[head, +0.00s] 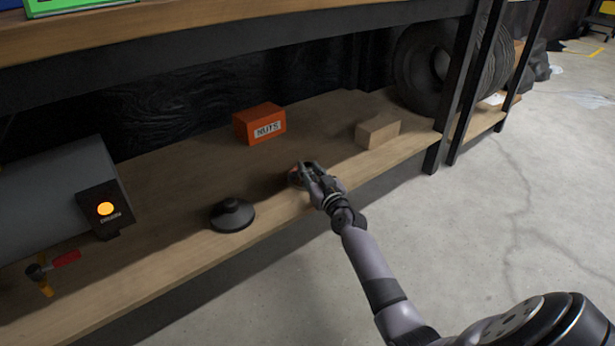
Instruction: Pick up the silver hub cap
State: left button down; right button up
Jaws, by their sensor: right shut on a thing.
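The silver hub cap (294,180) is at the front part of the lower wooden shelf, mostly hidden behind my right gripper. Only a small round edge of it shows, dark in the shade. My right gripper (306,170) reaches in from the lower right, with its fingers shut on the hub cap. It is low over the shelf, and I cannot tell whether the hub cap touches the wood. My left gripper is not in view.
Tires (425,65) stand right. A black post (455,100) and the upper shelf bound the space.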

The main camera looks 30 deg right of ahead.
grip_shut()
jog(key=shift+r, duration=0.1)
